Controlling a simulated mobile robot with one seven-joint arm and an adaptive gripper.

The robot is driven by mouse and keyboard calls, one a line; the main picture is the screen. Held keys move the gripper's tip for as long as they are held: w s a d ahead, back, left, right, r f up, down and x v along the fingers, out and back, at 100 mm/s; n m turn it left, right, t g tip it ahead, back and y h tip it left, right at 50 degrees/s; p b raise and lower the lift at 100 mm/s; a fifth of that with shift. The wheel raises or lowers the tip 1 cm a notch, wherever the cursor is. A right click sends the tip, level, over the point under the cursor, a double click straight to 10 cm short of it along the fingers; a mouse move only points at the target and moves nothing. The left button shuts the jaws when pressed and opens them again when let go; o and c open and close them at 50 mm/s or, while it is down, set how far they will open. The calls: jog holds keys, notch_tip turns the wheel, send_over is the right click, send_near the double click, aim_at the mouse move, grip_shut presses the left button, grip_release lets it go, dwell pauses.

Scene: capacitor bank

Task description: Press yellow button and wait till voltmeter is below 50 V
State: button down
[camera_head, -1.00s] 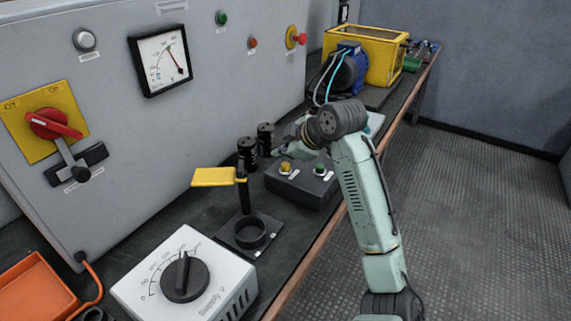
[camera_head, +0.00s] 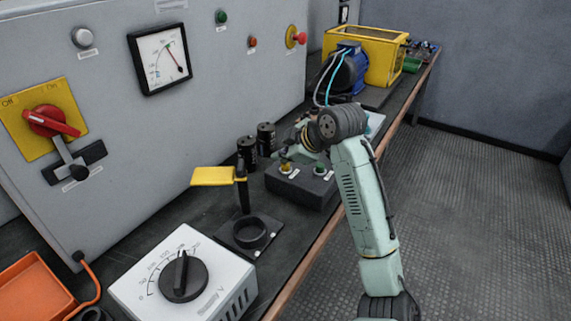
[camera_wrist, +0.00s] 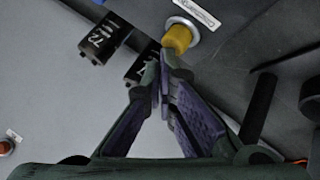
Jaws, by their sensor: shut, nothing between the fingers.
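The yellow button (camera_head: 286,168) sits on a dark button box (camera_head: 301,190) on the bench, left of a green button (camera_head: 320,169). My gripper (camera_head: 287,156) is shut and empty, with its tips at the yellow button. In the wrist view the closed fingertips (camera_wrist: 165,60) lie right by the yellow button (camera_wrist: 178,37); I cannot tell whether they touch or press it. The voltmeter (camera_head: 160,58) is on the grey cabinet at upper left.
Two black capacitors (camera_head: 256,145) stand left of the box. A yellow-topped stand with a ring (camera_head: 250,233) and a white supply dial box (camera_head: 190,275) are nearer. A blue motor (camera_head: 349,72) and yellow frame (camera_head: 370,50) stand behind. The floor at right is clear.

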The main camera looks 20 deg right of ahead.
aim_at(284, 165)
jog(key=shift+f+b, duration=0.55)
jog(key=shift+f, duration=0.25)
dwell(0.4)
dwell(0.4)
jog(key=shift+r+p, duration=1)
jog(key=shift+r, duration=0.35)
jog(key=shift+r+p, duration=1.9)
jog(key=shift+r, duration=0.7)
jog(key=shift+f, duration=0.1)
